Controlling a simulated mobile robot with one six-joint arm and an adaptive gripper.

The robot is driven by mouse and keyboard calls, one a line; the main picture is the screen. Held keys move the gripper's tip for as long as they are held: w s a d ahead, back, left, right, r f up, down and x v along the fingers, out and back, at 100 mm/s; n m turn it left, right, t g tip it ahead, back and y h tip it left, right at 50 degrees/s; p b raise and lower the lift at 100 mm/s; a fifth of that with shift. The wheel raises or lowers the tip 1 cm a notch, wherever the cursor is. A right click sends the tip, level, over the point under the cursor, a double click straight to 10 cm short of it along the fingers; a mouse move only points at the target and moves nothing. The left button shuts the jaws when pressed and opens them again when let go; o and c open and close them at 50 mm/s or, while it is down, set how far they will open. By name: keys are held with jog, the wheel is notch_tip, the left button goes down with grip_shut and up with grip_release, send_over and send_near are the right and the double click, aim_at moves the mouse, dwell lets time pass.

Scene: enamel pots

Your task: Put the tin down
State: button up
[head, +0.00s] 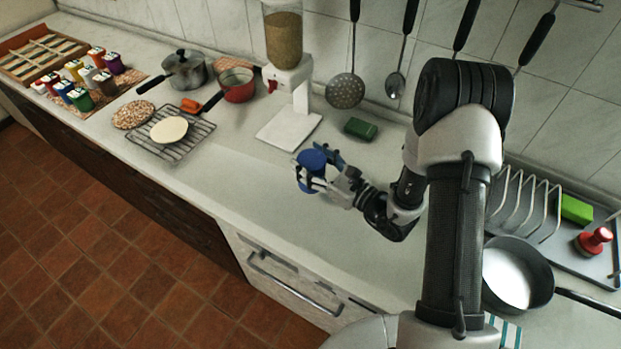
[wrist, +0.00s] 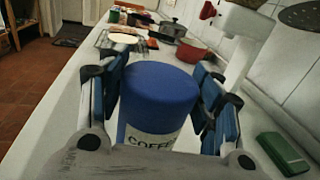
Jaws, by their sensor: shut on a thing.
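The tin is a blue cylinder with a blue lid and a pale label reading "COFFE…"; it shows in the head view (head: 311,160) and large in the wrist view (wrist: 158,95). My gripper (head: 318,178) is shut on the tin, with one finger on each side of it, also seen in the wrist view (wrist: 160,112). The tin is upright over the white counter (head: 250,190), near the middle. The tin's base is hidden, so I cannot tell whether it touches the counter.
A grain dispenser (head: 289,100) stands behind the tin, and a green block (head: 360,128) lies to its right. A wire rack (head: 172,142), a red pan (head: 237,88) and a grey pot (head: 184,70) are farther left. Bare counter surrounds the tin toward the front edge.

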jog(key=shift+f+b, duration=0.8)
jog(key=shift+f, duration=1.9)
jog(key=shift+f, duration=0.15)
jog(key=o, duration=1.3)
